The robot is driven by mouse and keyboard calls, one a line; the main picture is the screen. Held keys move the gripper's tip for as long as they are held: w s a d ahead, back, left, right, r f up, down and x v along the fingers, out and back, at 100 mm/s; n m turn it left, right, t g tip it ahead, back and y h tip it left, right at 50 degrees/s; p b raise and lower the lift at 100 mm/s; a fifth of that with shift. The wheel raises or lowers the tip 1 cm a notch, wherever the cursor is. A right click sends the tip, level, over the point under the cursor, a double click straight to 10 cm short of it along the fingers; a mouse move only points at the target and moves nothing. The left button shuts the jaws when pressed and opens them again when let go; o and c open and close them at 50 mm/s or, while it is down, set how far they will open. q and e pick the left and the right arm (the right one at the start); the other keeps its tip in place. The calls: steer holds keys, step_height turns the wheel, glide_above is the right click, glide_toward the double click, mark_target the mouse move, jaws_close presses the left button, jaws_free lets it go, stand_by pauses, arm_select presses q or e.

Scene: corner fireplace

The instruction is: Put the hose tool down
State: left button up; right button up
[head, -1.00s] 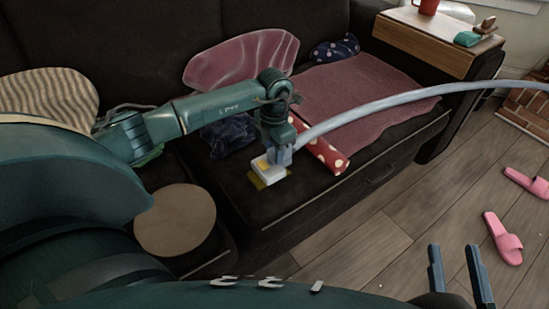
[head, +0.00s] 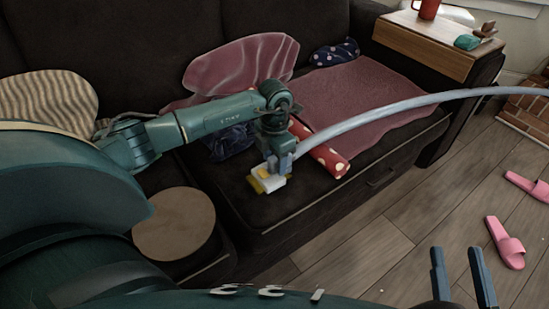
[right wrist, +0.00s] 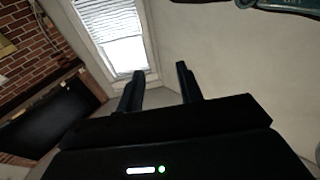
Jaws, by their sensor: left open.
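The hose tool has a pale grey-blue hose (head: 400,106) that arcs in from the right edge of the head view. It ends in a white head (head: 268,181) low at the dark sofa seat, with yellow showing around it. I cannot tell whether the yellow belongs to the tool, or whether the head fully rests on the seat. My left gripper (head: 277,166) is open, right above the tool's head with the hose end beside its fingers. Its fingertips are partly hidden. My right gripper (head: 460,272) is open and empty over the floor. It also shows in the right wrist view (right wrist: 160,82).
A red polka-dot roll (head: 329,161) lies close to the right of the left gripper. A pink blanket (head: 375,95) covers the seat behind it. A round tan cushion (head: 174,223) is nearer. A wooden armrest tray (head: 425,45) stands at back right. Pink slippers (head: 507,243) lie on the floor.

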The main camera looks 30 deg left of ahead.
mark_target(275, 158)
arm_select(q)
steer(key=shift+r, duration=0.4)
step_height(275, 158, up, 5)
steer(key=shift+f+p, duration=0.1)
steer(key=shift+p, duration=1.1)
step_height(275, 158, up, 7)
steer(key=p, duration=0.2)
arm_select(e)
steer(key=shift+s+d+f+n+g+h, duration=0.2)
steer(key=shift+s+d+n+g+h, duration=0.1)
steer(key=shift+d+n, duration=0.15)
arm_select(q)
steer(key=shift+f, duration=0.15)
arm_select(e)
steer(key=shift+w+r, duration=0.1)
